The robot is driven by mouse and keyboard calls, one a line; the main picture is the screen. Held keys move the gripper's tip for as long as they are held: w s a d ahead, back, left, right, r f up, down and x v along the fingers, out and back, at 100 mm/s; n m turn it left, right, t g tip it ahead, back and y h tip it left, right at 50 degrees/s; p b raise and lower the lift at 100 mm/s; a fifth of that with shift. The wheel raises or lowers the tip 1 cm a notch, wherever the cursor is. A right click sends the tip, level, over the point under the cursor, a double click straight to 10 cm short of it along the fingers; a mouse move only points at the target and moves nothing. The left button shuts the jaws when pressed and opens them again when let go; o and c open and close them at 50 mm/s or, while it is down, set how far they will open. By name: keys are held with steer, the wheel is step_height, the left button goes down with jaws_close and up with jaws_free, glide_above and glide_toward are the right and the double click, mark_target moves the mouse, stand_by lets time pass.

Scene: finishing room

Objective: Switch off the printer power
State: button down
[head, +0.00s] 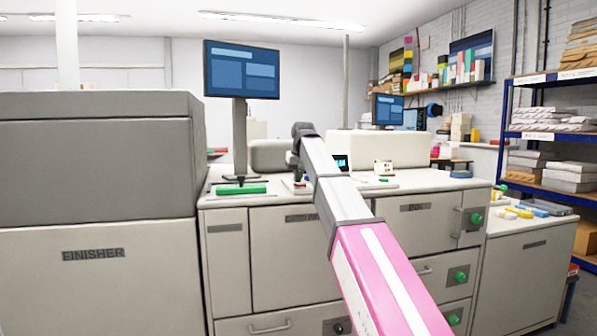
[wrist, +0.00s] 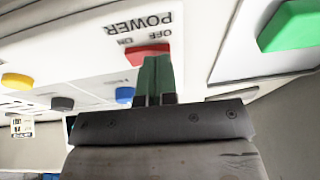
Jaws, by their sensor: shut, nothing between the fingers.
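The red power switch (wrist: 141,49) shows in the wrist view on a pale panel, under an upside-down POWER label with OFF and ON marks. My gripper (wrist: 155,62) is shut, with its dark green fingers pressed together and nothing between them. The fingertips overlap the edge of the red switch; I cannot tell whether they touch it. The fingers hide part of the switch, so its position is unclear. In the head view my arm reaches over the printer's counter (head: 395,184), and the fingertips cannot be made out there.
In the wrist view a large green button (wrist: 291,25) is at right. A blue button (wrist: 124,94), a black button (wrist: 62,103) and a yellow button (wrist: 17,80) are to the left. In the head view a monitor (head: 241,69) stands on a post left of my arm, beside the finisher (head: 95,265).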

stand_by(0.3)
steer(key=shift+s+a+f, duration=0.1)
steer(key=shift+a+f, duration=0.05)
steer(key=shift+f, duration=0.2)
steer(key=shift+d+r, duration=0.1)
steer(key=shift+d, duration=0.15)
steer(key=shift+w+d+r, duration=0.2)
steer(key=shift+w+d, duration=0.1)
steer(key=shift+d, duration=0.25)
steer(key=shift+r, duration=0.1)
